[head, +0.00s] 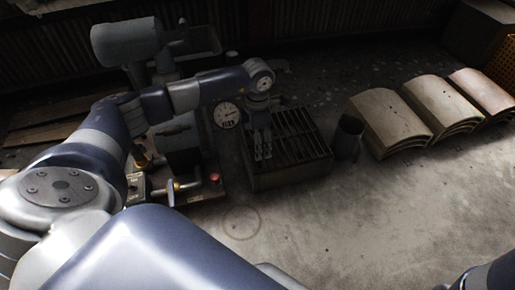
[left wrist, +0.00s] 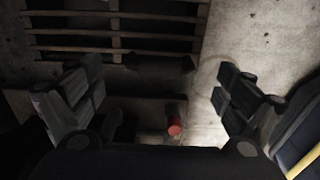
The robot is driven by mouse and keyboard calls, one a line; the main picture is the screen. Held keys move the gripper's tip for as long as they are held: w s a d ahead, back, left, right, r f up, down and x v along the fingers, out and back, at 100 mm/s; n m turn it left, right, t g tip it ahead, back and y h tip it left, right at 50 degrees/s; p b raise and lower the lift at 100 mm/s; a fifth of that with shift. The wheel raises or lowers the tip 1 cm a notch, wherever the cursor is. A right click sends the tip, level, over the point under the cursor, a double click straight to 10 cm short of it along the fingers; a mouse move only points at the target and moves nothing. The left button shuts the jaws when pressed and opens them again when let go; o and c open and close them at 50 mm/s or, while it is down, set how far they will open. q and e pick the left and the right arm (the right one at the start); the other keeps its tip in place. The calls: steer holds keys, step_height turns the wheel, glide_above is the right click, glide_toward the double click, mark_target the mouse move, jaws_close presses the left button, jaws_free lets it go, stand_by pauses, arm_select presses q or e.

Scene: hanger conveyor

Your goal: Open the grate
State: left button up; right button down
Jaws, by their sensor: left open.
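The grate (head: 302,138) is a dark slatted panel on top of a low box-like frame on the floor, right of the machine. It lies flat and looks closed. My left gripper (head: 263,155) points down over the left part of the grate in the head view. In the left wrist view, the left gripper (left wrist: 160,92) has its two fingers wide apart with nothing between them. The grate's bars (left wrist: 115,42) lie beyond the fingers at the top left. A dark rounded part (left wrist: 158,63) sits at its near edge; I cannot tell whether it is a handle. My right gripper is out of view.
A grey-green machine (head: 180,140) with a round gauge (head: 226,115) stands left of the grate. A red knob (head: 214,177) is at its front. A dark cylinder (head: 348,137) stands close right of the grate. Stacked curved panels (head: 390,115) lie farther right. The front floor is clear.

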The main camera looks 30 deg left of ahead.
arm_select(q)
steer(key=shift+f+b, duration=0.45)
steer(key=shift+f, duration=0.65)
steer(key=c, duration=2)
